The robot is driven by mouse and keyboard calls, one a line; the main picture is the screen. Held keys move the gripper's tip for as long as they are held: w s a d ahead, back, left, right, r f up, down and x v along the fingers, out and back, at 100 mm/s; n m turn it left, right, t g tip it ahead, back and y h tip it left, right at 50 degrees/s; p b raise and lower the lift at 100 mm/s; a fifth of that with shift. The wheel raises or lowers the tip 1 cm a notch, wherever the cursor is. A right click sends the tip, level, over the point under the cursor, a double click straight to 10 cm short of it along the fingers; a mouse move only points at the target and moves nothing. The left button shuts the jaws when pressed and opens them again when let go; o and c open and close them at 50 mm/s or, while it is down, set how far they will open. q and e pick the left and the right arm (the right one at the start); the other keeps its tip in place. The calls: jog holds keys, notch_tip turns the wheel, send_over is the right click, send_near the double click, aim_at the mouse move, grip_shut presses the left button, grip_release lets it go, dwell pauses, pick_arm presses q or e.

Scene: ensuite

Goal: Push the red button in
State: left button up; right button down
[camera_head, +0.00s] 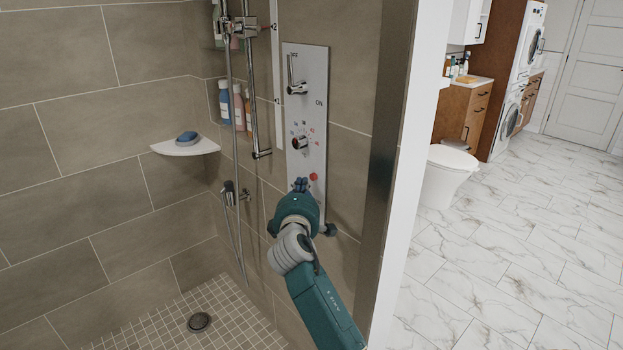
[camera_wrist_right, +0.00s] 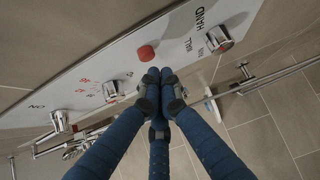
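The red button (camera_head: 313,176) is a small round knob on the pale shower control panel (camera_head: 317,70). It stands out from the panel in the right wrist view (camera_wrist_right: 146,53), between the "WALL" label and a lower dial. My right gripper (camera_head: 301,185) is in front of the panel, just below and left of the button in the head view. In the right wrist view its blue fingers with dark tips (camera_wrist_right: 160,78) are drawn together with nothing between them. The tips look close to the button but apart from it. My left gripper is in neither view.
A lever (camera_head: 297,88) and a dial (camera_head: 300,143) stick out of the panel above the button. A shower rail (camera_head: 252,90) and hose run to its left. A wall edge (camera_head: 390,150) stands to the right. A corner shelf (camera_head: 186,147) holds blue soap.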

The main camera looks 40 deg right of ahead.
jog(key=shift+d, duration=0.15)
dwell(0.4)
jog(key=shift+d, duration=0.3)
jog(key=shift+d+p, duration=0.35)
jog(key=shift+d, duration=0.05)
dwell(0.7)
jog(key=shift+a, duration=0.15)
jog(key=shift+a, duration=0.75)
jog(key=a, duration=0.5)
jog(key=shift+s, duration=0.2)
dwell(0.4)
